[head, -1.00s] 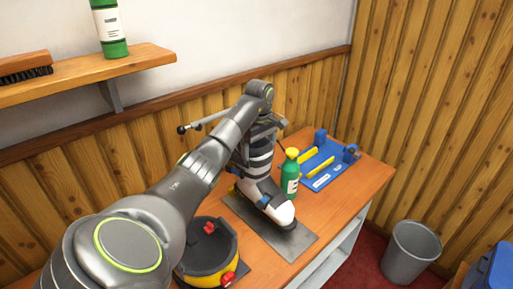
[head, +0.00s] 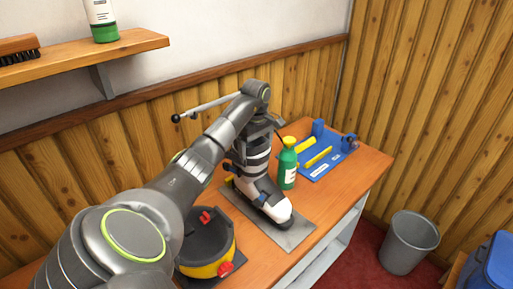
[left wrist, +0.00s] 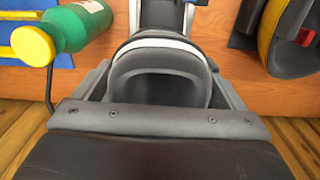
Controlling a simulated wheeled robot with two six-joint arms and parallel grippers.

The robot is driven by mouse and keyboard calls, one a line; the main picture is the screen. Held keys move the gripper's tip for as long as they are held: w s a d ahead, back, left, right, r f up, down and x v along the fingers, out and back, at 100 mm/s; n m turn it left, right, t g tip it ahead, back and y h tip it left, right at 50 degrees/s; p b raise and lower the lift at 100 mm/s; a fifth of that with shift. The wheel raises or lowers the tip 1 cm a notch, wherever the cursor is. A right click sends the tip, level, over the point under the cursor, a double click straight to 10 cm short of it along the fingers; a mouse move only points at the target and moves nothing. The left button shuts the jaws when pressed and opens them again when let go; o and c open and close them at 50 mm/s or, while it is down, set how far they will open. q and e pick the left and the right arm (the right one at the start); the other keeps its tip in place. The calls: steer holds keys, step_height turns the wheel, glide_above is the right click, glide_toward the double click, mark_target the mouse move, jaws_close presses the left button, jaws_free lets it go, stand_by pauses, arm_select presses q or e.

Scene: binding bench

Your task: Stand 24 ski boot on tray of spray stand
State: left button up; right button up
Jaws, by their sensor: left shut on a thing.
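The ski boot (head: 273,204), white and dark grey with striped bands on the shaft, is upright over the grey flat tray (head: 299,233) on the bench. Its sole looks on or very close to the tray; I cannot tell if it touches. My left gripper (head: 258,130) is shut on the boot at the top of its shaft. In the left wrist view the boot's open cuff (left wrist: 160,85) lies between the fingers. A green spray bottle with a yellow cap (head: 288,168) stands beside the boot, to its right. My right gripper is not in view.
A black and yellow round container (head: 208,250) with red parts stands left of the tray. A blue holder with yellow bars (head: 322,160) lies at the far end of the bench (head: 365,185). A shelf (head: 70,57) is on the wall; a grey bin (head: 408,243) stands on the floor.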

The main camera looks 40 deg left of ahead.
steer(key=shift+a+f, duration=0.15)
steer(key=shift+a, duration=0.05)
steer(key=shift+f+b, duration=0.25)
steer(key=shift+b, duration=0.1)
